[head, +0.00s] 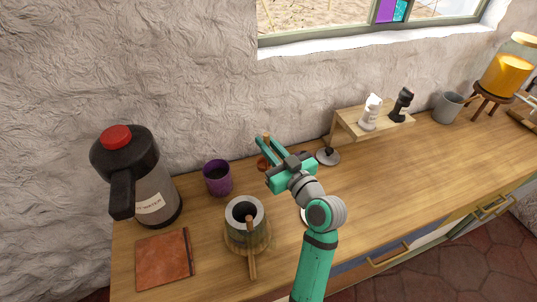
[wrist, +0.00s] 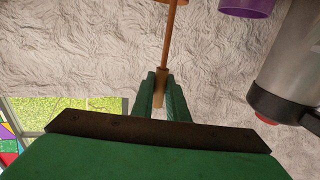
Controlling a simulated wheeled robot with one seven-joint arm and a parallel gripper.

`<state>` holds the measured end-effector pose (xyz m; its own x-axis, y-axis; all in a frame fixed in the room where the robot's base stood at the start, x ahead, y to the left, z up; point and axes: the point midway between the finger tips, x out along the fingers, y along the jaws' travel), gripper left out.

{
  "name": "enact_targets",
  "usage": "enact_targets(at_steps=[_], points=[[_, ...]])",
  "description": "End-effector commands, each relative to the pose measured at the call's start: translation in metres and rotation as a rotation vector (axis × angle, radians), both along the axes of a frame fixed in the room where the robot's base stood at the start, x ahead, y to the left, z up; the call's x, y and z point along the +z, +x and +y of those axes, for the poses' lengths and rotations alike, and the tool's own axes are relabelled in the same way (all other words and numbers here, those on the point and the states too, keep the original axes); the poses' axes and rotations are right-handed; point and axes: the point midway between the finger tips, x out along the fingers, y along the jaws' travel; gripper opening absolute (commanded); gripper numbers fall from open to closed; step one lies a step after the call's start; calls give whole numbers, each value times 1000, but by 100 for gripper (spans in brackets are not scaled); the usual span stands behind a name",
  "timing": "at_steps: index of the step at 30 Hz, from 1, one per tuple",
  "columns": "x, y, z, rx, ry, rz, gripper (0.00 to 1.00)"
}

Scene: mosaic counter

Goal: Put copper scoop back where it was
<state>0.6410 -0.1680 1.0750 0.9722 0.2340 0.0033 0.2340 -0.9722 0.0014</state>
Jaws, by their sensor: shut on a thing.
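The copper scoop (wrist: 169,45) hangs from my gripper (wrist: 159,92), which is shut on the wooden end of its handle in the wrist view. Its bowl is only partly visible at the top edge there. In the head view my gripper (head: 262,148) is above the counter near the wall, and the scoop's copper bowl (head: 262,163) shows just below the fingers, to the right of a purple cup (head: 217,177). I cannot tell from these frames whether the bowl touches the counter.
A pot with a wooden-handled tool (head: 246,225) stands front left of my gripper. A flask with a red lid (head: 135,175) and a brown book (head: 162,260) are at the left. A small wooden shelf (head: 375,125) holds two figures.

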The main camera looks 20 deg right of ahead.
Motion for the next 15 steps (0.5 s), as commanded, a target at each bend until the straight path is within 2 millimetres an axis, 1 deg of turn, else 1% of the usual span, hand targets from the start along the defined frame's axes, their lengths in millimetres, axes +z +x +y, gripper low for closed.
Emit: enact_targets(at_steps=[1,6,9,13,15], points=[[-12,6,-4,1,5,6,0],[-37,25,-13,1,4,4,0],[-45,31,-16,2,2,3,0],[-51,35,-17,3,3,2,0],[-57,40,-20,3,2,4,0]])
